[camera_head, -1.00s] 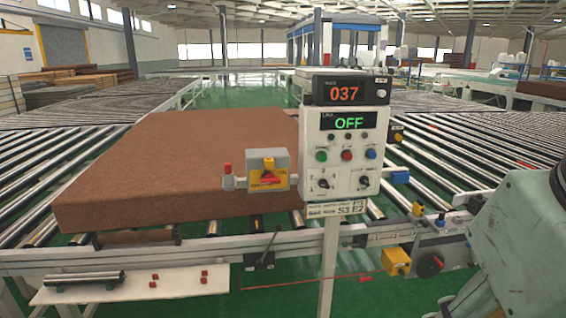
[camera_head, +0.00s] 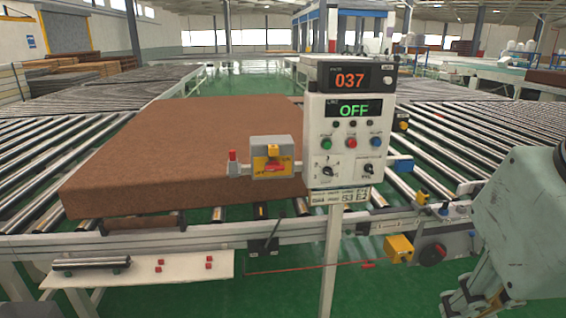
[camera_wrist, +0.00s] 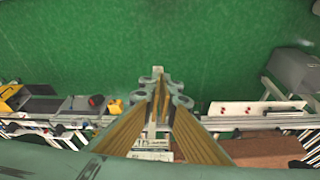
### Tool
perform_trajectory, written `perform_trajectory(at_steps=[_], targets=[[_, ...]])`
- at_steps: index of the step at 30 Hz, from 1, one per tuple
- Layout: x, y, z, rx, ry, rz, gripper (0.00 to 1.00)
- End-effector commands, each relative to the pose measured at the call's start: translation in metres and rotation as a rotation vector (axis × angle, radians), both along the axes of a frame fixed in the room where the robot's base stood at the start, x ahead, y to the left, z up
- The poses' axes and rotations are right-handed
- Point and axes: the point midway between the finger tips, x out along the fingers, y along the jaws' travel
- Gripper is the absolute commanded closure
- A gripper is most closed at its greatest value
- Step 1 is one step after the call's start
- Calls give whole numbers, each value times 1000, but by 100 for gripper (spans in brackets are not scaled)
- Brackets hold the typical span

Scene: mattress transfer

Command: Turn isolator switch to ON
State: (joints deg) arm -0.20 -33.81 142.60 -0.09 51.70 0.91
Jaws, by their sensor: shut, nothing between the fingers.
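The isolator switch (camera_head: 272,158) is a grey box with a yellow plate and a red handle, mounted on the left of the control panel (camera_head: 345,150). Its handle slants slightly, and the small lettering beside it is too blurred to read surely. The panel's green display (camera_head: 352,109) reads OFF. My gripper (camera_head: 490,308) is at the lower right of the head view, well apart from the switch. In the wrist view my gripper (camera_wrist: 160,92) is shut and empty, its fingers together above the green floor. The isolator switch cannot be made out there.
A brown mattress (camera_head: 170,150) lies on the roller conveyor behind the panel. A white shelf (camera_head: 200,268) holds rollers and small red pieces. Green floor (camera_head: 275,290) is clear in front.

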Motion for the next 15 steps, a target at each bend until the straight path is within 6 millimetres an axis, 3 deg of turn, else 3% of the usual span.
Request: perform_trajectory(at_steps=[8, 15], targets=[[30, 4, 27, 27, 21, -65, 100], [70, 11, 58, 61, 43, -153, 100]])
